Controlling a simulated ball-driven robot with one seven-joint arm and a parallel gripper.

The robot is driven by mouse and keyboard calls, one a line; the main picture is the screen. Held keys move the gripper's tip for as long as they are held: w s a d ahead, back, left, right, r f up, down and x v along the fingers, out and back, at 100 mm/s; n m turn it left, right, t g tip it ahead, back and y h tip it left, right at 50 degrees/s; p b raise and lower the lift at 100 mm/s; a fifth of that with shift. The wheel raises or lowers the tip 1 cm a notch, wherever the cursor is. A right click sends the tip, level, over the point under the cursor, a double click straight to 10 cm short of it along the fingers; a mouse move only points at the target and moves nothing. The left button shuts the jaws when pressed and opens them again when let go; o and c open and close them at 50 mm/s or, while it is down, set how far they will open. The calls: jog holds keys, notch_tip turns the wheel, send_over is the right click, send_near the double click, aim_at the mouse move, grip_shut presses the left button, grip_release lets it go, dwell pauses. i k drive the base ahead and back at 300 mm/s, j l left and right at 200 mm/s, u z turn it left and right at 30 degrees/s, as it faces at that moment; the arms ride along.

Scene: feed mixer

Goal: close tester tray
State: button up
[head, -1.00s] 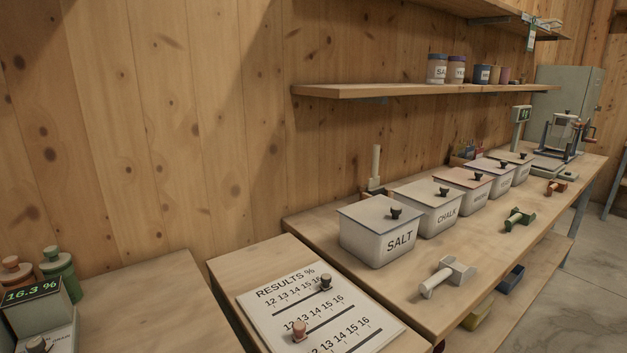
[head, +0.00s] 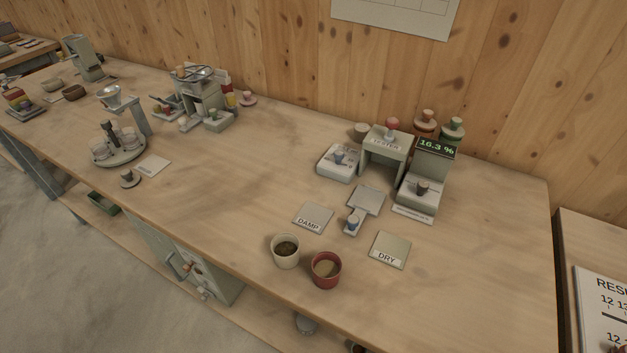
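The tester (head: 388,143) is a grey arch-shaped housing with a red knob on top, standing at the right part of the bench. The tray looks pulled out. A display block (head: 435,150) reading 16.3 % stands to the right of the tester. My gripper is not in view.
DAMP (head: 314,217) and DRY (head: 390,250) cards lie either side of the tray. A white cup (head: 286,251) and a red cup (head: 326,269) stand near the front edge. A white box (head: 340,162) sits left of the tester. Bare bench (head: 240,190) lies further left.

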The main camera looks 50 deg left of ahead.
aim_at(366, 199)
jog(key=u, duration=1.1)
